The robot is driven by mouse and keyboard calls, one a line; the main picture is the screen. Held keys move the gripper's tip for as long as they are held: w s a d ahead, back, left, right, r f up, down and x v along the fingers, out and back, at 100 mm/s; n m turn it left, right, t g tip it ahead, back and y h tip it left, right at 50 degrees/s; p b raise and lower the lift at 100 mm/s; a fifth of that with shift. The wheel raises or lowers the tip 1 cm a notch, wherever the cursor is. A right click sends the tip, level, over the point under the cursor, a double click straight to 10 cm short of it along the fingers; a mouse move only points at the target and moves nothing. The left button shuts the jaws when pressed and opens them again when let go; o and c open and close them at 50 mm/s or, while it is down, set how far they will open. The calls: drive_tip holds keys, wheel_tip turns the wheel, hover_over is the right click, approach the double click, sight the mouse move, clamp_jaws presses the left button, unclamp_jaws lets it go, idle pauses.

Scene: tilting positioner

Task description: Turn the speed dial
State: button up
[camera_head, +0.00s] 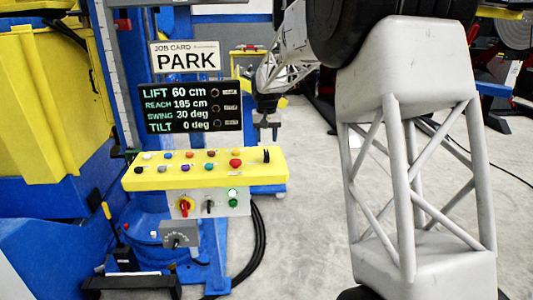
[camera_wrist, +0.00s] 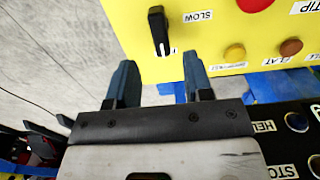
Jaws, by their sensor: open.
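The speed dial (camera_head: 266,155) is a black knob at the right end of the yellow control panel (camera_head: 150,181). In the wrist view the dial (camera_wrist: 158,30) has a white pointer line, with a "SLOW" label beside it and a second label partly hidden at its tip. My gripper (camera_head: 268,130) is above the panel's right end in the head view. In the wrist view my gripper (camera_wrist: 161,75) is open and empty, its two blue-grey fingers apart. The dial is in line with the gap between the fingers but beyond their tips, and nothing touches it.
Several coloured buttons (camera_head: 235,163) sit on the panel left of the dial. A display (camera_head: 190,108) reading lift, reach, swing and tilt stands behind it, under a "PARK" job card (camera_head: 186,58). Open floor (camera_head: 310,200) lies right of the panel.

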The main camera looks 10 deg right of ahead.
sight(266, 152)
drive_tip(key=shift+f, duration=3.3)
drive_tip(key=shift+c, duration=0.3)
clamp_jaws()
